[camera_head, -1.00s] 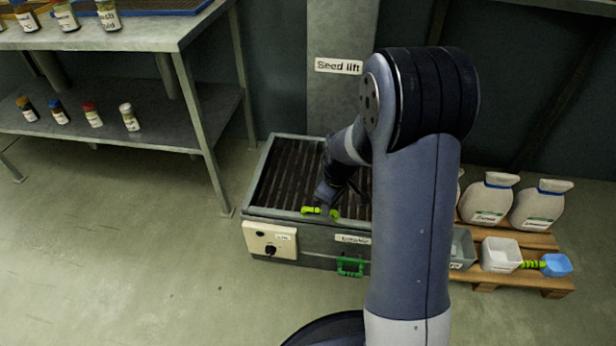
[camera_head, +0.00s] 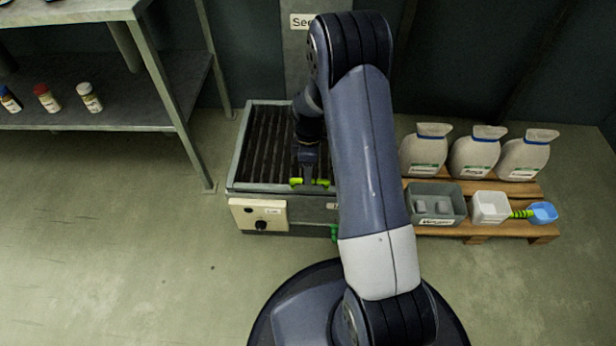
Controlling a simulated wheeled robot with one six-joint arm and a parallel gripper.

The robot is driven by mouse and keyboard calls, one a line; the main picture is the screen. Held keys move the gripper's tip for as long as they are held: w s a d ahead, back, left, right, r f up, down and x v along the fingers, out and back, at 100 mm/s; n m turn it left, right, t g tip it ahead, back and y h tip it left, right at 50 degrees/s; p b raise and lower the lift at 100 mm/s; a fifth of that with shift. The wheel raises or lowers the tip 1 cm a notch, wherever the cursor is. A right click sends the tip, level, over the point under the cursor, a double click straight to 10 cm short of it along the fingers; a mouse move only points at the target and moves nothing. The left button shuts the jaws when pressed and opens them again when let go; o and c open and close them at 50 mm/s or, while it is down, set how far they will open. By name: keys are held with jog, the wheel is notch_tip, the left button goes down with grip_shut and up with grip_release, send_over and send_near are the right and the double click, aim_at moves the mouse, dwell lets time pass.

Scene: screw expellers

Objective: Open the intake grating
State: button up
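The intake grating (camera_head: 266,150) is a panel of dark slats in a grey metal frame, on top of a low box below the "Seed lift" column. It lies flat; my arm hides its right part.
A cream control panel (camera_head: 258,215) with a dark knob is on the box's front left. A metal shelf (camera_head: 90,105) with small jars stands left. Right, a wooden pallet (camera_head: 450,231) holds sacks, a grey bin (camera_head: 451,192), a white tub (camera_head: 490,207) and a blue scoop (camera_head: 543,212). The left floor is clear.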

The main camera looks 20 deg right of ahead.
jog(key=shift+s+f, duration=0.2)
jog(key=shift+f, duration=0.65)
jog(key=shift+c, duration=0.4)
grip_shut()
